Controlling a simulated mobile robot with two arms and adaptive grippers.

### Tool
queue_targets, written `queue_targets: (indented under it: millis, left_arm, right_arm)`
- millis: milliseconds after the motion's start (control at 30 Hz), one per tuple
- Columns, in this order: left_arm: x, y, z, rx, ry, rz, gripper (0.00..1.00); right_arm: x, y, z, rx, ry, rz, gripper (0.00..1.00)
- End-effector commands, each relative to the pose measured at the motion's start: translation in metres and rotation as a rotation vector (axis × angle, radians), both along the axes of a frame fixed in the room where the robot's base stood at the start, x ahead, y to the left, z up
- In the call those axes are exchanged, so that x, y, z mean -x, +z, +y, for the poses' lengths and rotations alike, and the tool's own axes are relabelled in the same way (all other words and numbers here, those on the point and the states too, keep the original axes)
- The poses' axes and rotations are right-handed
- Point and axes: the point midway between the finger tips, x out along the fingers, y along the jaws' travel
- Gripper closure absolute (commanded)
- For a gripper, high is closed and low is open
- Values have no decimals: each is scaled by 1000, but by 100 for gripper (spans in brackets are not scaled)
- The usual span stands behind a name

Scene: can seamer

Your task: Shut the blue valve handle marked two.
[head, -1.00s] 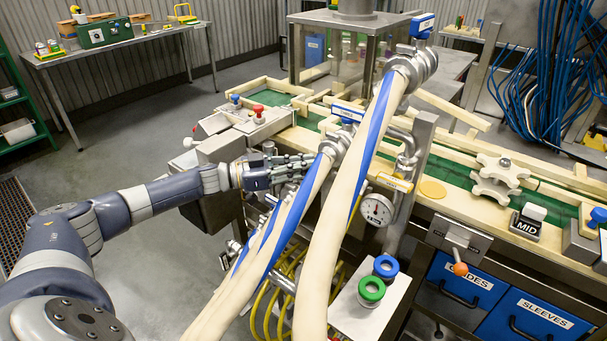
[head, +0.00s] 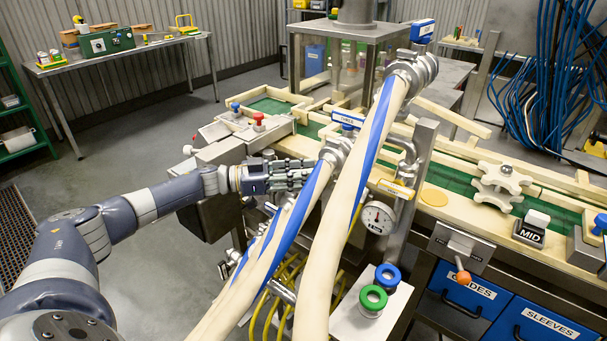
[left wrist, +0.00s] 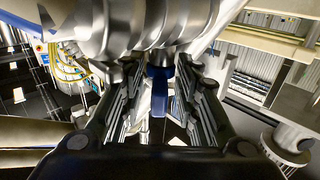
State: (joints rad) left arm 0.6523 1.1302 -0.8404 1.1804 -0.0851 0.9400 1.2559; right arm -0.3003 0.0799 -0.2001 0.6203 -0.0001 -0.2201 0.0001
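A blue valve handle (left wrist: 158,92) hangs below metal pipe fittings in the left wrist view, between the two fingers of my left gripper (left wrist: 160,118). The fingers stand apart on either side of it, with gaps showing. No number can be read on it. In the head view my left gripper (head: 302,178) is beside the coupling of the nearer hose, which hides that handle. Two other blue handles show there: one (head: 348,118) on the pipe behind the hoses, with a label that seems to read THREE, and one (head: 422,30) at the top. My right gripper is not in view.
Two thick cream hoses with blue stripes (head: 320,240) cross in front of the pipes, close to my left gripper.

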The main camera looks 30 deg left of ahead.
Motion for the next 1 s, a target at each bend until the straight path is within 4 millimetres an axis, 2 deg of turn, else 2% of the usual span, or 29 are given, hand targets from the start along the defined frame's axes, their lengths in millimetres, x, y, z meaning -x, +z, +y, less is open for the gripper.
queue_targets:
  millis: [233,367,800,1000]
  left_arm:
    - [0,-1,0,-1,0,1,70]
    - [6,-1,7,-1,1,2,70]
    - [62,-1,73,-3,2,3,70]
    - [76,-1,89,-1,0,2,70]
  right_arm:
    - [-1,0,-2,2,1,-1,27]
    - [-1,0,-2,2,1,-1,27]
    - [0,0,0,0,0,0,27]
    - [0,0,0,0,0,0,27]
